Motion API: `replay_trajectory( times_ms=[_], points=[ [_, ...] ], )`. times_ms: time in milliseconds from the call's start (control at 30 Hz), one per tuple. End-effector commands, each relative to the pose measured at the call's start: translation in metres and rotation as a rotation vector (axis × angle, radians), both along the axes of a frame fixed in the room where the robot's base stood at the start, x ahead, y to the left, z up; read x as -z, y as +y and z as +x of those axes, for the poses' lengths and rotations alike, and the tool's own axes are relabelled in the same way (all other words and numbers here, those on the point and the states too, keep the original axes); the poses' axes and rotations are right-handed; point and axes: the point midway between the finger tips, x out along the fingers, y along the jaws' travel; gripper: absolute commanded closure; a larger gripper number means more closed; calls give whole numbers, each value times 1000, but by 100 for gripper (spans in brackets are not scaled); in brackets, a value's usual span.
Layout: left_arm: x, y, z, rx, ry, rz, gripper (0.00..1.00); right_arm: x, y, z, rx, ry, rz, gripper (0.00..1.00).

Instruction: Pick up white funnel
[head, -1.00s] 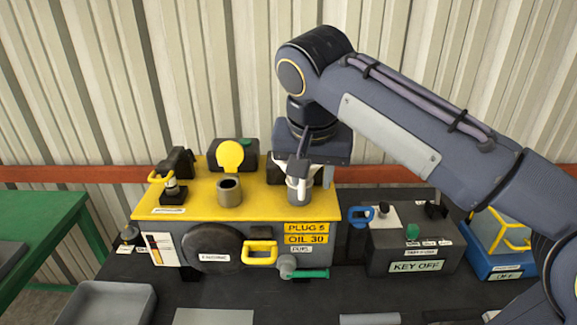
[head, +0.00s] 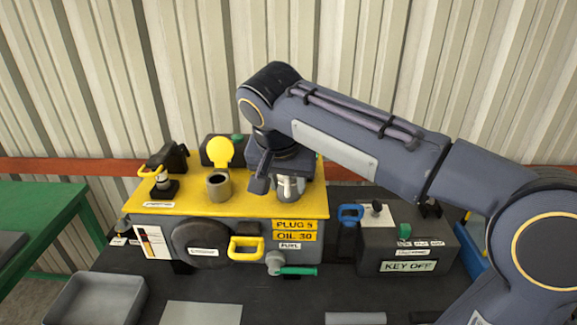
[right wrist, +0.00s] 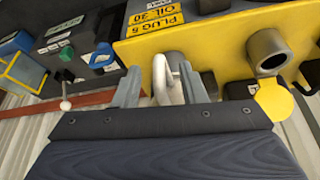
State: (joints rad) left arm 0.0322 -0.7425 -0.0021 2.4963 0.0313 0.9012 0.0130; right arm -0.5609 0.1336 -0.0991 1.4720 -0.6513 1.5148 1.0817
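A white, curved piece that looks like the white funnel (right wrist: 161,80) shows between my right gripper's fingers in the right wrist view. It is by a grey upright neck (right wrist: 176,64) at the yellow-topped box's front edge. My right gripper (right wrist: 158,72) is open, with one grey finger on each side of it. The gap to the left finger is clear; I cannot tell whether the right finger touches. In the head view my right gripper (head: 284,176) is low over the box top, and its palm hides most of the funnel. My left gripper is not in view.
The yellow-topped engine box (head: 165,207) carries an open grey filler neck (head: 219,188) with a raised yellow lid (head: 219,153), close left of my gripper. A dark key box (head: 385,243) stands right. A grey tray (head: 95,300) lies front left. A corrugated wall is behind.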

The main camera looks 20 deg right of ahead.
Motion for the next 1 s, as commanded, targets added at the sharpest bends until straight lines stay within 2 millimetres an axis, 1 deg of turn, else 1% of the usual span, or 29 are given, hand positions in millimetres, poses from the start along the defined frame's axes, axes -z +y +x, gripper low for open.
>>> replay_trajectory(
  times_ms=[200,500,867,1000],
  points=[
    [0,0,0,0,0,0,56,1,0,0,0,-1,1,62],
    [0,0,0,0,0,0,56,1,0,0,0,-1,1,100],
    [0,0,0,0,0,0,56,0,0,0,-1,-2,1,100],
    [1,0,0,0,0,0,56,-5,0,1,0,-3,1,100]
  ],
)
